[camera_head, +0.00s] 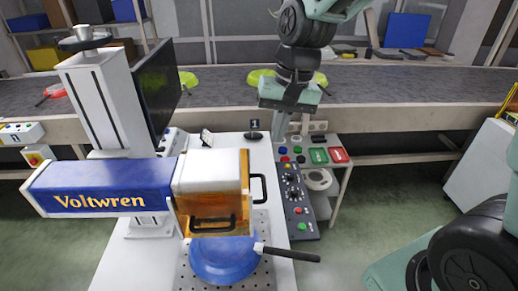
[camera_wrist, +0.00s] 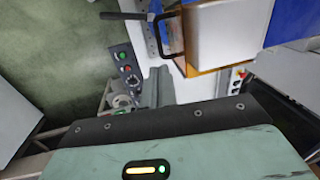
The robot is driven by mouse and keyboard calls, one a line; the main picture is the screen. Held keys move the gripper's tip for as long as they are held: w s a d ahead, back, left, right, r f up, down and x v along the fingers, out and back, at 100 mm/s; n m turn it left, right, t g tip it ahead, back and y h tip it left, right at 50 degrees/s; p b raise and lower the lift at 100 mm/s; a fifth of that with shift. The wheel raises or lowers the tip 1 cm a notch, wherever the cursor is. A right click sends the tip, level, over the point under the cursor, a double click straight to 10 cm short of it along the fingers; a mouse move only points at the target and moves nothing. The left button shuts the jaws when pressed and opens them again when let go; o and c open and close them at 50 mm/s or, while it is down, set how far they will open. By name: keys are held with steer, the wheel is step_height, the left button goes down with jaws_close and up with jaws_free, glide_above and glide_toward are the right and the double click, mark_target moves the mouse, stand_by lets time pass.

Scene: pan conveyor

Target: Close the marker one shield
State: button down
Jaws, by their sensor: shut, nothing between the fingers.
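The marker is a blue and white Voltwren machine (camera_head: 100,188) on a white bench. Its amber shield (camera_head: 244,205) sits around the white head at the right end, with a black handle on its right side. In the wrist view the shield's amber edge (camera_wrist: 183,66) and the black handle (camera_wrist: 163,36) show at the top. I cannot tell how far the shield is open. My gripper (camera_head: 281,130) is shut and empty, behind and to the right of the shield and apart from it. In the wrist view its grey fingers (camera_wrist: 155,88) point toward the bench.
A blue pan (camera_head: 222,262) lies below the shield, its dark handle pointing right. A button panel (camera_head: 298,200) and a side stand with green and red buttons (camera_head: 328,155) are right of the bench. A conveyor (camera_head: 380,85) runs behind, and a monitor (camera_head: 158,85) stands left.

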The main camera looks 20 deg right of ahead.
steer(key=p, duration=0.4)
glide_toward(264, 184)
steer(key=f, duration=0.3)
steer(key=a+f, duration=0.1)
steer(key=f, duration=0.2)
steer(key=shift+w+a+f, duration=0.15)
steer(key=shift+f, duration=0.2)
step_height(264, 184, down, 14)
steer(key=b, duration=1)
